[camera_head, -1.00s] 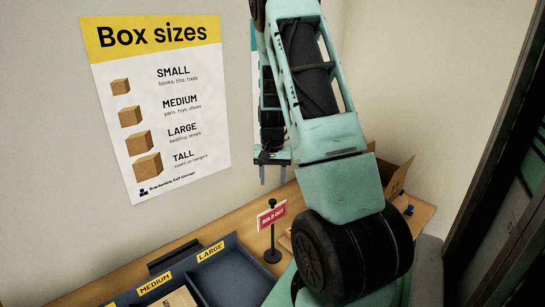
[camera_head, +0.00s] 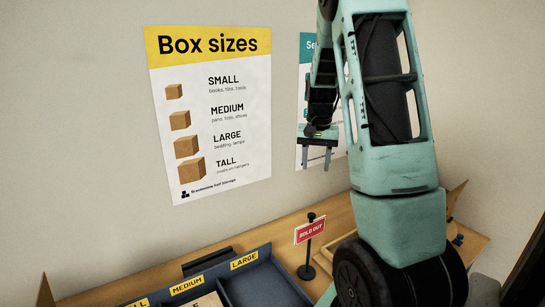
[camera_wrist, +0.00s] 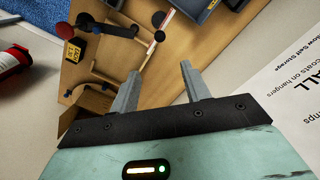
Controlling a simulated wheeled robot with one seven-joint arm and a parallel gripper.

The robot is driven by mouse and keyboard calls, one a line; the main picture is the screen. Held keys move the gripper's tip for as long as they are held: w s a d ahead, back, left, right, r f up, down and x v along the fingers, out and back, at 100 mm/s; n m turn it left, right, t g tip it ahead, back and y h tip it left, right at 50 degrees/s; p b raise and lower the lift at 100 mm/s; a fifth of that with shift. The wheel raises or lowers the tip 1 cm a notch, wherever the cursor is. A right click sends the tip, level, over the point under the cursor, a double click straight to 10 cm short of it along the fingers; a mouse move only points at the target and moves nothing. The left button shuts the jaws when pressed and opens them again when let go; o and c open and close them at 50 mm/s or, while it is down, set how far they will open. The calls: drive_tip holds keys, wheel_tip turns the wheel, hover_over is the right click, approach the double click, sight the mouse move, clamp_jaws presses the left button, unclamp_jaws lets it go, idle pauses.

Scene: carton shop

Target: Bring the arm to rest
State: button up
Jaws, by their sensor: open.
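My gripper (camera_head: 317,153) is at the upper middle of the head view, in front of the wall and above the table, with its two fingers pointing down. The fingers stand apart with nothing between them. In the wrist view, my gripper (camera_wrist: 157,85) also shows open and empty, with the tabletop (camera_wrist: 140,58) beyond the fingertips. My arm fills the right-centre of the head view and hides part of the table and wall.
A divided tray (camera_head: 250,285) with yellow size labels lies on the table (camera_head: 345,215). A red "SOLD OUT" sign (camera_head: 310,230) stands on a black post beside it. A "Box sizes" poster (camera_head: 210,115) and a teal-headed poster (camera_head: 309,70) hang on the wall. An open carton (camera_head: 455,193) shows partly behind my arm.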

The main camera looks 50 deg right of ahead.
drive_tip(key=w+a+f+n+b, duration=0.1)
drive_tip(key=a+n, duration=0.2)
drive_tip(key=a, duration=0.8)
drive_tip(key=w+a+f+n+y+b, duration=0.15)
drive_tip(key=a+n, duration=0.25)
drive_tip(key=a, duration=0.7)
drive_tip(key=w+a+n+b, duration=0.1)
drive_tip(key=w+a+n, duration=0.15)
drive_tip(key=a, duration=0.85)
drive_tip(key=s+a+f+n+b, duration=0.1)
drive_tip(key=s+a+f+n, duration=0.1)
drive_tip(key=s+a+n, duration=0.3)
drive_tip(key=s+a+f+n, duration=0.1)
drive_tip(key=s+a+n, duration=0.4)
drive_tip(key=s+a, duration=0.8)
drive_tip(key=shift+s+f+n+h+b, duration=0.35)
drive_tip(key=shift+h, duration=0.1)
